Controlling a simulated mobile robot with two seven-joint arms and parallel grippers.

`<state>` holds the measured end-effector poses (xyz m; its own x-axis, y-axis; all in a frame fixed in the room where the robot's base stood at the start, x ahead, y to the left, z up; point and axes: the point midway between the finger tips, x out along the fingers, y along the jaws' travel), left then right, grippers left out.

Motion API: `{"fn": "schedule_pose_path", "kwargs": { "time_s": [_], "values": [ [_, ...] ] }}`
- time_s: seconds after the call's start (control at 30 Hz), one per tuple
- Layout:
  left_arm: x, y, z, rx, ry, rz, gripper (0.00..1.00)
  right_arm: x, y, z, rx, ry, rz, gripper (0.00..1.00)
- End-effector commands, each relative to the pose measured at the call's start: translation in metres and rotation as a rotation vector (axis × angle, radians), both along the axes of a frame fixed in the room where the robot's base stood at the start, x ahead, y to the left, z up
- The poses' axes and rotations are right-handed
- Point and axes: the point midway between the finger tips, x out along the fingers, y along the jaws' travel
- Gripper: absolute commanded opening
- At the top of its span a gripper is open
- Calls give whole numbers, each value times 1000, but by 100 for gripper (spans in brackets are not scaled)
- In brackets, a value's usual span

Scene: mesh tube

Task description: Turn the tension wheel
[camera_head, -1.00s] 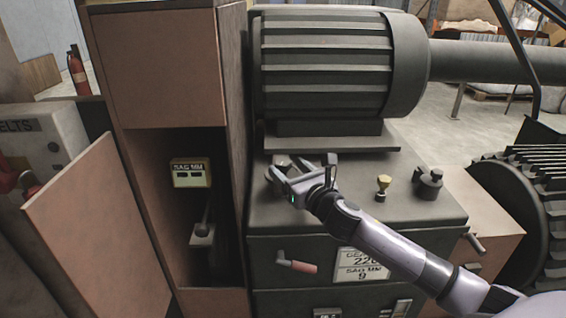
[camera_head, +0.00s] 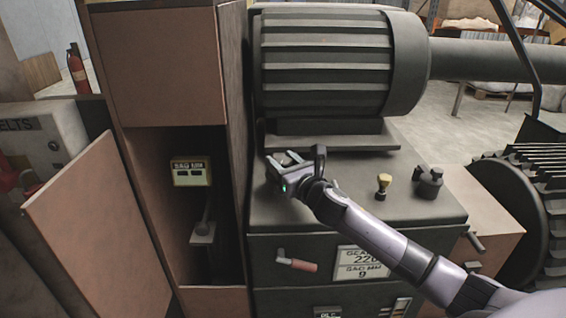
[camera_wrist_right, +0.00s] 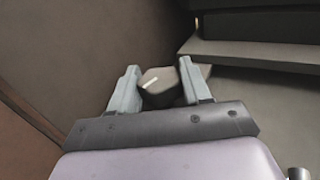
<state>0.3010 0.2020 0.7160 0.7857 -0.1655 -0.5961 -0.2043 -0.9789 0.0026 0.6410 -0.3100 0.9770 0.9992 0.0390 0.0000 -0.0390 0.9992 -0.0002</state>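A grey faceted knob (camera_wrist_right: 160,86) with a white mark shows in the right wrist view. It looks like the tension wheel, though no label on it is legible. My right gripper (camera_wrist_right: 158,84) is open, with one finger on each side of the knob. I cannot tell whether the fingers touch it. In the head view my right gripper (camera_head: 281,163) is over the left back part of the dark machine top (camera_head: 345,205) and mostly hides the knob. A small display marked SAG MM (camera_head: 192,173) stands inside the open cabinet. My left gripper is not in view.
A large ribbed motor (camera_head: 325,65) stands behind the gripper on its plinth. The tall cabinet wall (camera_head: 233,130) is close on the left. A yellow knob (camera_head: 384,182) and a dark round fitting (camera_head: 429,182) stand to the right. A red-handled lever (camera_head: 297,264) is on the front.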

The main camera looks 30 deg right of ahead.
Motion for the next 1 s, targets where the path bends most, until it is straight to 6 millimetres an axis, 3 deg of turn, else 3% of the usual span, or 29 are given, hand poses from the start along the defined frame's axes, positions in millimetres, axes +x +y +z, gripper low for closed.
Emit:
{"fn": "schedule_pose_path", "kwargs": {
  "time_s": [0.37, 1.0],
  "values": [
    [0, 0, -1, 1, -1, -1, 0, 0, 1, 0, 3, 0, -99, 17],
    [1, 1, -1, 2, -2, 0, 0, 1, 3, -1, 2, 1, -668, 18]
  ]
}}
